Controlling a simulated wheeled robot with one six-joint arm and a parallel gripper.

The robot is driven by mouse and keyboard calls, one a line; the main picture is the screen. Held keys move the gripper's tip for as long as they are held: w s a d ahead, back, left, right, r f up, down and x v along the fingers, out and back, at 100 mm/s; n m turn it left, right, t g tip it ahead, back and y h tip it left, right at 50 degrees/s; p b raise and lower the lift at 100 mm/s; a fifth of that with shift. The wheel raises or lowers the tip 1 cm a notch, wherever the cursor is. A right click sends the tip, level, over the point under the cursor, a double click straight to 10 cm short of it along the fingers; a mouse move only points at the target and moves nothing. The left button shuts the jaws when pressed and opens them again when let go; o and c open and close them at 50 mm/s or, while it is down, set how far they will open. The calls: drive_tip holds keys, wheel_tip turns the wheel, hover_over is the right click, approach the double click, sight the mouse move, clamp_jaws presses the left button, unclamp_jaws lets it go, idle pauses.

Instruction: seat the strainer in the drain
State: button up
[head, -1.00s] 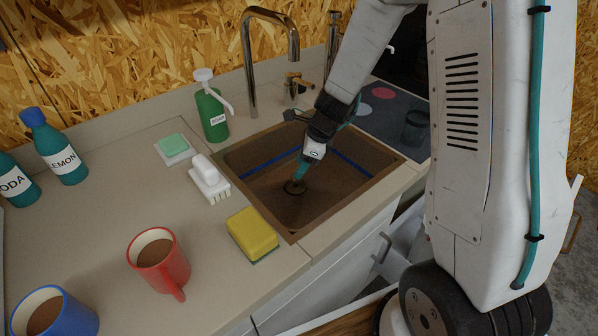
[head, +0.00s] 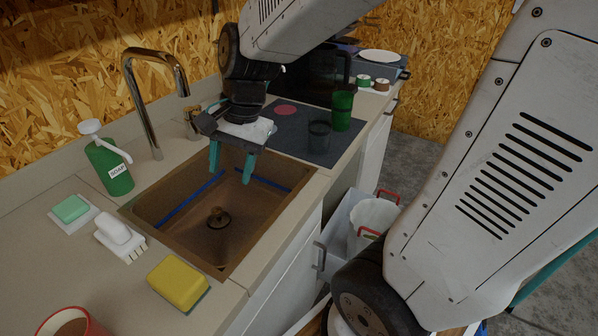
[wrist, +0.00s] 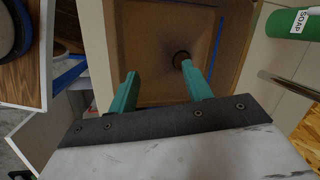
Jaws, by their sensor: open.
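The brown strainer (head: 218,217) sits at the drain in the floor of the brown sink (head: 262,217), with its small knob standing up. It looks about level, but I cannot tell whether it is fully down. It also shows in the wrist view (wrist: 181,58) as a dark round shape near the right fingertip. My gripper (head: 230,180) is above the far part of the sink, its two teal fingers apart with nothing between them. The fingers also show in the wrist view (wrist: 158,70), clear of the strainer. The drain opening itself is hidden under the strainer.
A curved faucet (head: 150,95) stands behind the sink. A soap bottle (head: 108,160), white brush (head: 115,238), green sponge (head: 71,208) and yellow sponge (head: 179,281) are left and in front. A dark cooktop (head: 290,135) with a green cup (head: 342,108) lies to the right.

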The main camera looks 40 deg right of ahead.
drive_tip(key=s+d+r+n+h, duration=0.1)
drive_tip(key=s+d+r+n, duration=0.1)
drive_tip(key=s+n, duration=0.3)
drive_tip(key=s+d+r+n+h, duration=0.2)
drive_tip(key=s+n, duration=0.4)
drive_tip(key=s, duration=0.4)
drive_tip(key=shift+s+r, duration=0.25)
drive_tip(key=shift+r, duration=0.4)
